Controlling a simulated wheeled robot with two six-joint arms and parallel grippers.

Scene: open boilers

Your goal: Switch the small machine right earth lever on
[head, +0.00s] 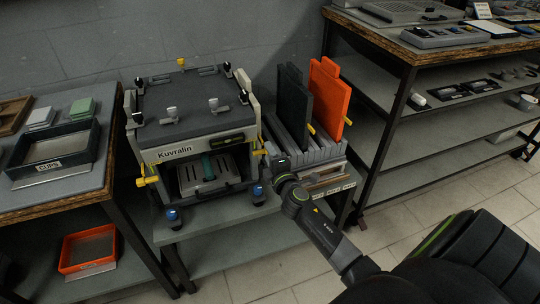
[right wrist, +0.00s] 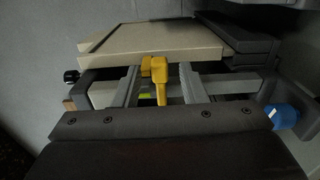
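The small machine (head: 203,128) is a grey box labelled Kuvralin, with a dark top and pale side walls. Its right earth lever (right wrist: 160,82) is yellow and sits on the pale side wall, its handle hanging down in the right wrist view. In the head view only a bit of yellow (head: 259,152) shows there, mostly hidden by my gripper. My right gripper (head: 270,152) is at the machine's right side. In the right wrist view its two grey fingers (right wrist: 160,85) are apart, with the lever between them and gaps visible on both sides. My left gripper is not in view.
Another yellow lever (head: 147,181) is on the machine's left side. A grey rack (head: 310,150) with black and orange plates stands close on the right.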

